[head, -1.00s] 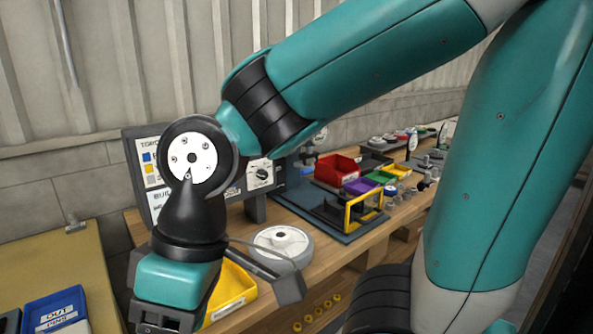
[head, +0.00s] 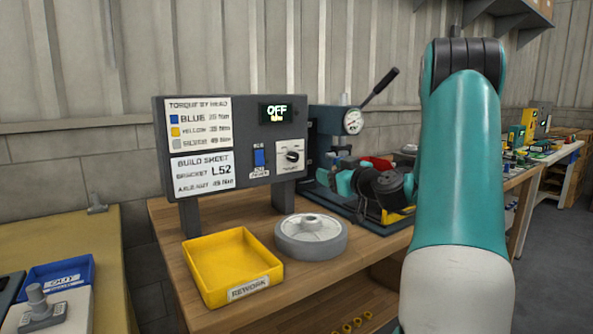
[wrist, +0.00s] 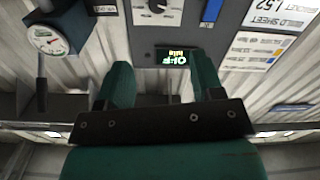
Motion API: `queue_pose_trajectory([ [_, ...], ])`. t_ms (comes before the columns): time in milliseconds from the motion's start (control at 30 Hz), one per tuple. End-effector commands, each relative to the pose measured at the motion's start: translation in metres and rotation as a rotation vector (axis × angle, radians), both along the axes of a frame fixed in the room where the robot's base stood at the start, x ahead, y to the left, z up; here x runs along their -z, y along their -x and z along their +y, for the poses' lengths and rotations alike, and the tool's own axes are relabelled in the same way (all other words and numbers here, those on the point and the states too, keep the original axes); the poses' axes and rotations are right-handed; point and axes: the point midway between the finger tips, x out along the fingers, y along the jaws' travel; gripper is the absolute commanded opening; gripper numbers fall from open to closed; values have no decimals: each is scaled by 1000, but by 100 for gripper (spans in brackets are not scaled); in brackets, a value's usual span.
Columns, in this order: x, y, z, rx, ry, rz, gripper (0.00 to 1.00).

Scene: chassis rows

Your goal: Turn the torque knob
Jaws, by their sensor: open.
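The torque knob (head: 292,156) is a black dial on a white plate, low on the right of a dark grey panel (head: 244,104). In the wrist view, which is upside down, the knob (wrist: 153,7) is at the top edge, partly cut off. A blue switch (head: 259,158) sits left of the knob. My gripper (wrist: 163,78) is open and empty, its two teal fingers apart, with the display between them in the wrist view. In the head view it is to the right of the panel, partly hidden by my wrist.
A grey wheel (head: 311,238) and a yellow REWORK tray (head: 230,267) stand on the wooden bench below the panel. A press with a gauge (head: 353,121) and lever stands close on the right, behind my wrist. A blue tray (head: 61,281) is at lower left.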

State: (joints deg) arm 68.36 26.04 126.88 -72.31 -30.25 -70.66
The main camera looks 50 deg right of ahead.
Motion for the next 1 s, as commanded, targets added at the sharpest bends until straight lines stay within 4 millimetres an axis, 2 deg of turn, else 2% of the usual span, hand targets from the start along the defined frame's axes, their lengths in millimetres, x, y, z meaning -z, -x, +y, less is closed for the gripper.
queue_pose_trajectory([
  [167, -3, -16, -8, 9, 6, -5, 61],
  [700, -3, -132, -33, 5, 5, -3, 61],
  [800, -2, -148, -37, 6, 5, -3, 61],
  [1000, -1, -164, -42, 8, 4, -4, 61],
])
